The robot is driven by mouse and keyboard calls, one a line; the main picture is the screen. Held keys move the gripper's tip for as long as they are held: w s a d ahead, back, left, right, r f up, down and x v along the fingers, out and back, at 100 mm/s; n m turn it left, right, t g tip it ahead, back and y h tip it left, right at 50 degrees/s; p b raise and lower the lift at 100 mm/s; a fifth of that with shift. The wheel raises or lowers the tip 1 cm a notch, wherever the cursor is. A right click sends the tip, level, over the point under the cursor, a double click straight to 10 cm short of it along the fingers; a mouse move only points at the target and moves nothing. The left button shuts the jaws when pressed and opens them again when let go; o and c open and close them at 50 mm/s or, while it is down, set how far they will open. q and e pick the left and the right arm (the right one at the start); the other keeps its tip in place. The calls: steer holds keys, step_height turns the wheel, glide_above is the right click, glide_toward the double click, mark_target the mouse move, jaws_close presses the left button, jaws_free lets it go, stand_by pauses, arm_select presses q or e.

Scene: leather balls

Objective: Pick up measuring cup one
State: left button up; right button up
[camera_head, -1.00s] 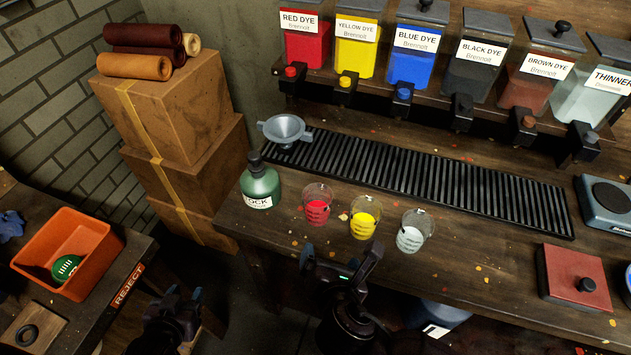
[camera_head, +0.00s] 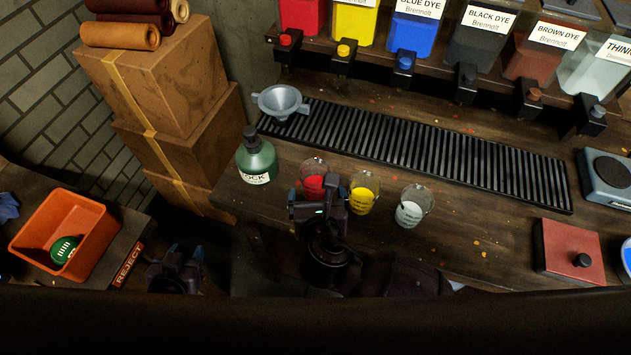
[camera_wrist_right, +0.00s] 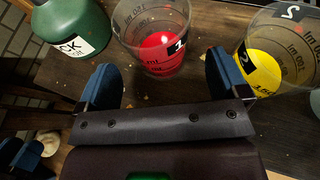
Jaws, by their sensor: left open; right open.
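Measuring cup one is a clear cup with red liquid, standing upright on the workbench in the head view (camera_head: 312,172). In the right wrist view it bears a "1" label (camera_wrist_right: 150,45). My right gripper (camera_head: 316,192) is open just in front of it and partly hides it. In the right wrist view my blue fingers (camera_wrist_right: 163,75) are spread, with the cup ahead between them; I cannot tell if they touch it. My left gripper (camera_head: 182,258) is open and empty, low at the left, away from the cup.
A cup with yellow liquid (camera_head: 362,196), labelled 2, stands close right of cup one. A cup with pale liquid (camera_head: 411,210) stands further right. A green bottle (camera_head: 257,162) stands to the left. A black grate (camera_head: 430,150) lies behind. An orange bin (camera_head: 95,232) is far left.

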mark_target(317, 191)
steer(key=x, duration=0.4)
steer(key=shift+w, duration=0.1)
steer(key=c, duration=1)
steer(key=shift+c, duration=0.2)
steer(key=shift+r, duration=0.15)
